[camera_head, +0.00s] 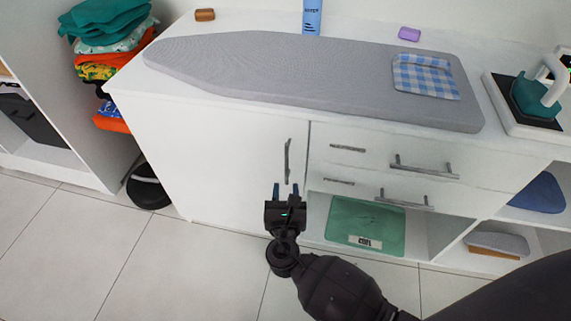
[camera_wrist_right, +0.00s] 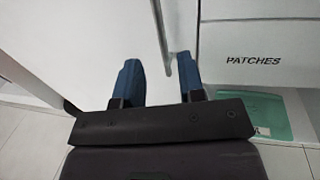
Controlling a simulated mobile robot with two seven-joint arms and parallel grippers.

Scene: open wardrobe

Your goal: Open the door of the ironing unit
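The ironing unit is a white cabinet with a closed door (camera_head: 215,150) at its left front. The door has a thin vertical grey handle (camera_head: 288,160) near its right edge. My right gripper (camera_head: 285,190) is open and empty, its two blue fingertips pointing at the door just below the handle in the head view. I cannot tell whether anything touches. My left gripper is not in view.
A grey ironing board (camera_head: 290,75) with a checked cloth (camera_head: 425,77) lies on top. A dark round object (camera_head: 148,187) is on the floor at left. An iron (camera_head: 538,92) stands at right.

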